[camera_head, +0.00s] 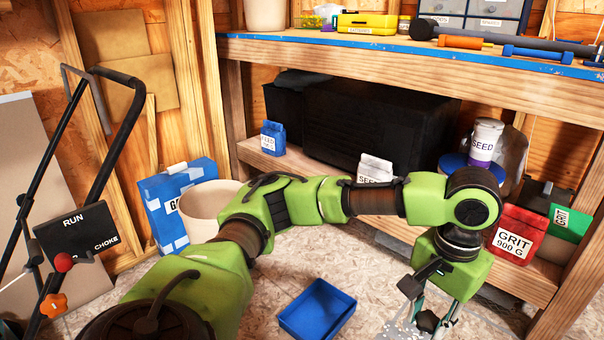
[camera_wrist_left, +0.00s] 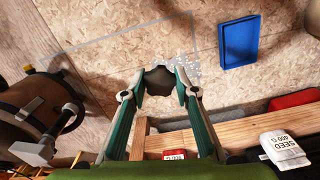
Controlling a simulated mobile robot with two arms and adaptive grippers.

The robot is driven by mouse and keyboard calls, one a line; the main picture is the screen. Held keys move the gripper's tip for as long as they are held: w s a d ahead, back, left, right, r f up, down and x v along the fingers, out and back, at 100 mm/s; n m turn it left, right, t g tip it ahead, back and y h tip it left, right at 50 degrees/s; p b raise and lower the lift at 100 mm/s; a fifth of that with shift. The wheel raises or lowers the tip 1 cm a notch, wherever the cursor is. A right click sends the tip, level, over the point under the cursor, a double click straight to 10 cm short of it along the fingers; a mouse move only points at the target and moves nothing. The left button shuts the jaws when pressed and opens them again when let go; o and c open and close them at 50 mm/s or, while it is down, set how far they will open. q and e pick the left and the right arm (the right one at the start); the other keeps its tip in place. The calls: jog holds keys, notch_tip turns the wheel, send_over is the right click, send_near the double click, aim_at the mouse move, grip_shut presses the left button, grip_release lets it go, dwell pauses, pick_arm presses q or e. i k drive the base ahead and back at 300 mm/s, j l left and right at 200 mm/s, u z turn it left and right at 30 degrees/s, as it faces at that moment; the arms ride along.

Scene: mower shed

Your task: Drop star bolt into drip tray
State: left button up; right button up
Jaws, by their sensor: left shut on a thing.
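My left gripper (camera_head: 430,314) is at the lower right of the head view, pointing down. Its fingers are shut on the dark star bolt (camera_wrist_left: 159,80), which shows between the fingertips in the left wrist view. In the head view the bolt (camera_head: 427,322) is small and partly covered by the fingers. The blue drip tray (camera_head: 318,308) lies on the floor to the left of the gripper, and its visible inside is empty. In the left wrist view the tray (camera_wrist_left: 238,42) is at the upper right, apart from the bolt. My right gripper is out of view.
White specks (camera_wrist_left: 186,70) lie on the floor beneath the gripper. A red grit bag (camera_head: 513,236) and a white seed bag (camera_head: 375,171) stand near the low shelf. A beige bucket (camera_head: 208,207) and mower handle (camera_head: 110,140) are at left. Floor around the tray is clear.

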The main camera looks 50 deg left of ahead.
aim_at(313, 317)
jog(key=u, duration=1.55)
